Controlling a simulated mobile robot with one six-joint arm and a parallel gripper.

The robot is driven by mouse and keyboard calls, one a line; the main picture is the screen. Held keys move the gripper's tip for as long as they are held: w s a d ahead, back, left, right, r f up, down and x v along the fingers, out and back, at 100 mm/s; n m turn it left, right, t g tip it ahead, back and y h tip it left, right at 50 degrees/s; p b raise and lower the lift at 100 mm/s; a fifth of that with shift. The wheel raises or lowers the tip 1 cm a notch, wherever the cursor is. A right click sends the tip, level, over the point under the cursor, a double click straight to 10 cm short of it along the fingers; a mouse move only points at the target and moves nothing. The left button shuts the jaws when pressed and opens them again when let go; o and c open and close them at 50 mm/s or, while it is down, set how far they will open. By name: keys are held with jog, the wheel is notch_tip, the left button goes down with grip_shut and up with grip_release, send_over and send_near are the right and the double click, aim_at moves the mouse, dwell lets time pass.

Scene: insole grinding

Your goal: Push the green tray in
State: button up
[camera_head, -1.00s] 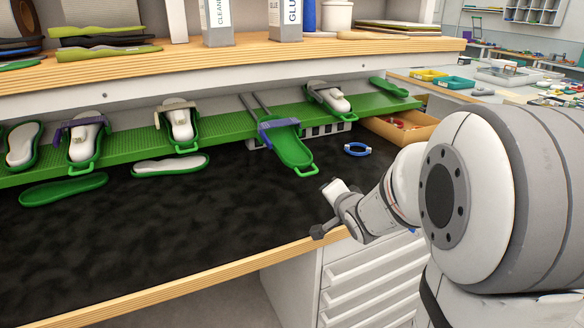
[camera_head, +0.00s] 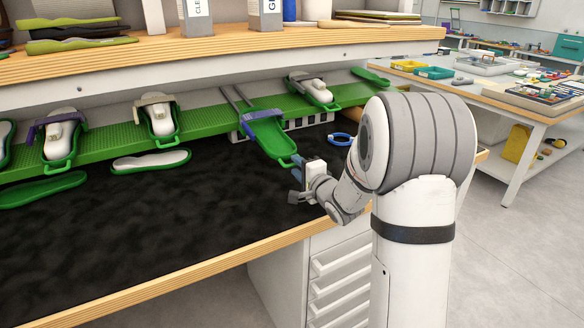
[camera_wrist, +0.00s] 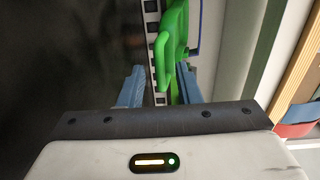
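The green tray (camera_head: 272,145) sticks out from the green rack on two grey rails, with a blue strap across it and a loop handle at its near end. My gripper (camera_head: 297,164) is close to that handle, above the bench's dark top. In the wrist view my gripper's blue fingers (camera_wrist: 160,84) are spread apart. The tray's green handle (camera_wrist: 166,52) reaches down toward the gap between them. I cannot tell whether the fingers touch it.
Other green trays with white insoles (camera_head: 162,122) sit in the green rack (camera_head: 110,140). A white insole in green (camera_head: 151,161) and a green piece (camera_head: 42,190) lie on the bench left. The middle of the dark mat (camera_head: 150,230) is clear.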

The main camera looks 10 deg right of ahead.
jog(key=shift+w+a, duration=0.15)
jog(key=shift+w, duration=0.15)
grip_shut()
dwell(0.4)
